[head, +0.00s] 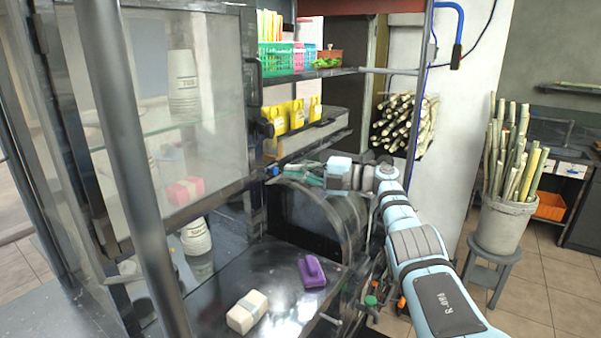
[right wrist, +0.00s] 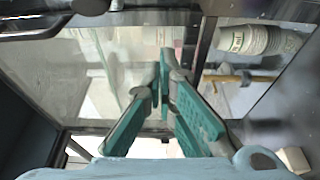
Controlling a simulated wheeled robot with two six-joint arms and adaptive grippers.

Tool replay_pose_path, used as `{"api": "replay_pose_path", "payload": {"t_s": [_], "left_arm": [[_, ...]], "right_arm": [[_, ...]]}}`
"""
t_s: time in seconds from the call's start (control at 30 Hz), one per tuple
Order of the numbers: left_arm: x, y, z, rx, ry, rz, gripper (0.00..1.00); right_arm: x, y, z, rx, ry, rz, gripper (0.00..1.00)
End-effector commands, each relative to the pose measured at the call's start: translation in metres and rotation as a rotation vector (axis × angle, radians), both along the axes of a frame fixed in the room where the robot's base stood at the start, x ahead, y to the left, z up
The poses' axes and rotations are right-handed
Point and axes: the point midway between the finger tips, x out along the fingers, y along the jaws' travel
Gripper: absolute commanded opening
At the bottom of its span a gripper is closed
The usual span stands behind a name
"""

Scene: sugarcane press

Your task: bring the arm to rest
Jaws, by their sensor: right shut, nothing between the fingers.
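My right arm (head: 420,255) comes in from the lower right of the head view and reaches to the middle. My right gripper (head: 285,172) points left at its end, in front of the dark rounded press housing (head: 320,215). In the right wrist view the green fingers of my right gripper (right wrist: 166,62) meet at their tips, with nothing between them. Behind them are a glass panel and metal frame. My left gripper is not in view.
A glass-fronted cabinet (head: 160,95) with stacked cups (head: 183,82) stands left. A purple object (head: 312,271) and a cream block (head: 247,312) lie on the metal counter (head: 215,290). A shelf with yellow packs (head: 297,114) is above the gripper. A cane bucket (head: 502,225) stands right.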

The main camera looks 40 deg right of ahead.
Motion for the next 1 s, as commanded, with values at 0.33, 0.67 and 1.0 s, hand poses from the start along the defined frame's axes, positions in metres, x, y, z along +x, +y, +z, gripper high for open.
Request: {"api": "replay_pose_path", "payload": {"t_s": [0.33, 0.67, 1.0], "left_arm": [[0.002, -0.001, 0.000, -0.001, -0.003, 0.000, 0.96], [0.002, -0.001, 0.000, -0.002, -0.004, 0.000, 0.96], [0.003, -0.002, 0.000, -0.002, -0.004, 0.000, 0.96]], "right_arm": [[-0.066, -0.042, -0.002, -0.005, 0.006, -0.006, 0.00], [-0.104, -0.064, 0.000, 0.000, 0.000, -0.003, 0.00], [-0.103, -0.064, 0.000, 0.000, 0.000, -0.002, 0.00]]}}
